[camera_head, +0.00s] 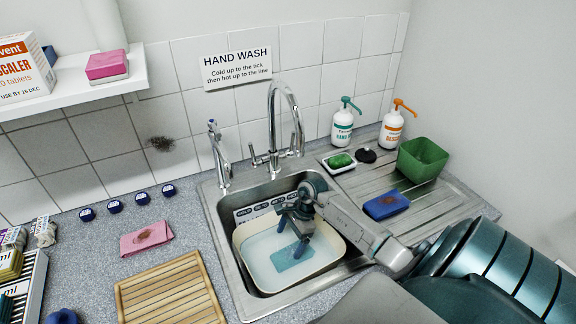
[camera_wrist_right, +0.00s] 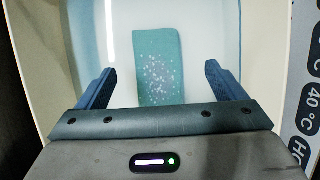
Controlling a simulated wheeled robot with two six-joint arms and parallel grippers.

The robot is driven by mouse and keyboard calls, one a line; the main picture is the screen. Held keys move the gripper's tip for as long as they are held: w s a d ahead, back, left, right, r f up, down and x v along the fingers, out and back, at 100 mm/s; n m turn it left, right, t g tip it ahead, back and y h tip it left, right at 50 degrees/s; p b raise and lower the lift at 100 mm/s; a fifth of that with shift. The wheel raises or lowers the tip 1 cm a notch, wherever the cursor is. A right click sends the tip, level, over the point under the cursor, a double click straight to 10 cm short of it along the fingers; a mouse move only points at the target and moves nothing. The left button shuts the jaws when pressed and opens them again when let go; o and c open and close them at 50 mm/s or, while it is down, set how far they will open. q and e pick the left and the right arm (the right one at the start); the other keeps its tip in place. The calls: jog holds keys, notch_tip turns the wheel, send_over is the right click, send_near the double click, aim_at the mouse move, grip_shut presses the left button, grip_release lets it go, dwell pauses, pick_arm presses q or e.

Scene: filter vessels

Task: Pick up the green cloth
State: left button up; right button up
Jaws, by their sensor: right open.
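The green cloth (camera_head: 293,252) is a teal-green rectangle lying in the water of a cream basin (camera_head: 247,239) that stands in the sink. In the right wrist view the cloth (camera_wrist_right: 158,66) has pale specks over its middle and lies between and ahead of the fingers. My right gripper (camera_head: 290,236) is above the basin, pointing down, with its blue fingers spread. It is open and empty, and it also shows in the right wrist view (camera_wrist_right: 160,85). Whether the fingertips touch the water, I cannot tell. My left gripper is not in view.
The steel sink (camera_head: 225,268) surrounds the basin, with a tall tap (camera_head: 272,120) behind. On the drainer are a blue sponge (camera_head: 386,206), a green tub (camera_head: 422,160) and two pump bottles. A stained pink cloth (camera_head: 146,238) and a slatted wooden board (camera_head: 170,292) lie left.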

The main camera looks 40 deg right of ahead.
aim_at(285, 256)
jog(key=shift+x, duration=0.85)
jog(key=shift+w+a+f+p, duration=0.15)
jog(key=shift+a+p, duration=0.1)
jog(key=shift+p, duration=0.15)
jog(key=f, duration=0.1)
jog(key=f+p, duration=0.2)
jog(key=f, duration=0.1)
jog(key=shift+s+a, duration=0.3)
jog(key=shift+a, duration=0.05)
jog(key=shift+a+f, duration=0.2)
jog(key=shift+f, duration=0.3)
jog(key=c, duration=1.1)
jog(key=shift+r, duration=0.1)
